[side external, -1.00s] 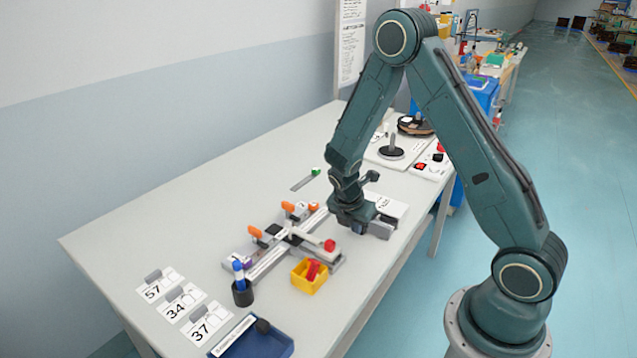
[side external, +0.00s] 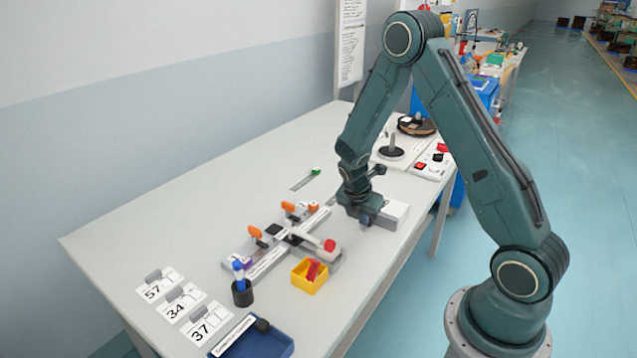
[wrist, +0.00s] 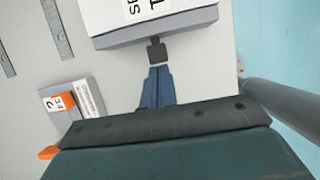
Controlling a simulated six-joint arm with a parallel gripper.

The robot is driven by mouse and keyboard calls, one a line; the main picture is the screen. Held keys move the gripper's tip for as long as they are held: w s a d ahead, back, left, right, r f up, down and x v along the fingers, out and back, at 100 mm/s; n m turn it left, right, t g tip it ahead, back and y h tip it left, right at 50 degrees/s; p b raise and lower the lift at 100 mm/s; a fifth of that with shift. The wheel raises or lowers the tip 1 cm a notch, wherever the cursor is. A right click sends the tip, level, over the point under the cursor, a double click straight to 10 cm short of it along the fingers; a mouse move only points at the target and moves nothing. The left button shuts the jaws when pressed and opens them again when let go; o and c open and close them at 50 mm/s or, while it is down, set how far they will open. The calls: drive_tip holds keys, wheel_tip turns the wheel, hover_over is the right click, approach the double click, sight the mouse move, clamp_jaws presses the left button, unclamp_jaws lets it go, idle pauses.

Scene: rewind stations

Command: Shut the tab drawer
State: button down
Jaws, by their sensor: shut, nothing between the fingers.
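The tab drawer's white box (side external: 397,214) stands on the table beside my gripper (side external: 366,222), partly hidden by it in the side view. In the wrist view the labelled box top (wrist: 120,14) shows at the upper edge. The grey drawer front (wrist: 180,27) runs along it with no visible gap between them. A dark knob (wrist: 156,49) sticks out from the middle of the front. My gripper (wrist: 158,68) is shut and empty, its blue fingertips in line with the knob and right by it. I cannot tell whether they touch.
A splicing fixture with orange levers (side external: 285,240) lies left of my gripper, with a yellow bin (side external: 310,275) in front. A pen cup (side external: 242,293), numbered cards (side external: 182,302) and a blue tray (side external: 255,340) are nearer. A reel station (side external: 392,152) stands behind.

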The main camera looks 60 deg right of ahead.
drive_tip(key=shift+a, duration=0.45)
drive_tip(key=a, duration=0.3)
drive_tip(key=shift+a+r, duration=0.1)
drive_tip(key=shift+r, duration=0.05)
drive_tip(key=v, duration=0.9)
drive_tip(key=shift+r, duration=0.35)
drive_tip(key=s+a+r+m+t+y, duration=0.1)
drive_tip(key=s+a+r+m+t, duration=0.15)
drive_tip(key=r+m, duration=0.35)
drive_tip(key=s+a+r+m+t+y, duration=0.1)
drive_tip(key=s+a+r+m, duration=0.25)
drive_tip(key=r, duration=0.35)
drive_tip(key=s+a+r+m+t+y, duration=0.1)
drive_tip(key=s+a+r+m, duration=0.2)
drive_tip(key=s, duration=0.3)
drive_tip(key=s+a+r+m+t+y, duration=0.1)
drive_tip(key=s+a+r+m, duration=0.2)
drive_tip(key=s+m, duration=0.2)
drive_tip(key=shift+s+a, duration=0.3)
drive_tip(key=shift+s, duration=0.4)
